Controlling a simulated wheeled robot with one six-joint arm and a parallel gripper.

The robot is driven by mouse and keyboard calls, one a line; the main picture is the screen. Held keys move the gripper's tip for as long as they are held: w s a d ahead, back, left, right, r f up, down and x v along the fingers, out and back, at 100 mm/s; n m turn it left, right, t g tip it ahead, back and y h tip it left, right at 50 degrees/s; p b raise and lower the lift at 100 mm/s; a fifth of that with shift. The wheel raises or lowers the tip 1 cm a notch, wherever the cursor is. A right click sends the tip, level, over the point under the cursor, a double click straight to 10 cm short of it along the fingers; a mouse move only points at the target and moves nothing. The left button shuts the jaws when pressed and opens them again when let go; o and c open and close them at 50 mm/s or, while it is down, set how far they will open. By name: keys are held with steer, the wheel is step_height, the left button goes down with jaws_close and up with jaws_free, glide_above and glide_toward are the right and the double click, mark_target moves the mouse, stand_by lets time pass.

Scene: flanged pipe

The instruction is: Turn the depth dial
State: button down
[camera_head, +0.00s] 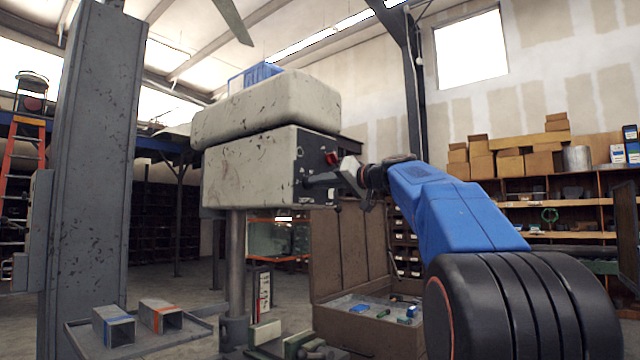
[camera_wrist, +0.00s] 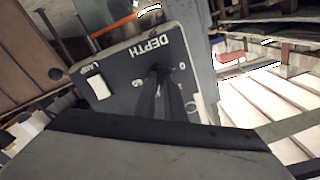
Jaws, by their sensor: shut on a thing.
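The depth dial sits on the dark front panel (camera_head: 312,158) of a worn off-white machine head (camera_head: 250,170). In the wrist view the panel (camera_wrist: 120,75) appears upside down, with the word DEPTH and a few scale marks around the dial. My gripper (camera_head: 312,181) reaches the panel from the right; in the wrist view its dark fingers (camera_wrist: 160,88) are shut on the dial. The fingers hide most of the dial, so its pointer and setting cannot be read.
A white lamp switch (camera_wrist: 98,86) is on the same panel. A red knob (camera_head: 331,158) sticks out just above my gripper. A grey column (camera_head: 95,170) stands at left. Below right is an open toolbox (camera_head: 345,240); two square tubes (camera_head: 160,316) lie on a tray at lower left.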

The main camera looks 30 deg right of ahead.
steer(key=shift+f, duration=0.1)
steer(key=c, duration=1.8)
jaws_free()
steer(key=shift+c, duration=0.2)
steer(key=v, duration=1.7)
steer(key=shift+s, duration=0.2)
steer(key=s+a+f+g, duration=0.1)
steer(key=a+f+g, duration=0.2)
steer(key=a+f, duration=0.55)
steer(key=s+a+f+m+g+h, duration=0.15)
steer(key=a+f, duration=0.35)
steer(key=f, duration=0.6)
steer(key=s+a+f+g, duration=0.1)
steer(key=a+f+g, duration=0.2)
steer(key=a+f, duration=0.5)
steer(key=s+a+f+n+g+h, duration=0.1)
steer(key=s+f, duration=0.5)
steer(key=f, duration=0.4)
steer(key=s+a+f+n+g+h, duration=0.1)
steer(key=s+f+g+h, duration=0.1)
steer(key=s+f, duration=0.5)
steer(key=s+a+f+n+g+h, duration=0.1)
steer(key=s+f, duration=0.5)
steer(key=f, duration=0.9)
steer(key=shift+s+f+g+h, duration=0.2)
steer(key=shift+f+g+h, duration=0.05)
steer(key=shift+g+h, duration=0.1)
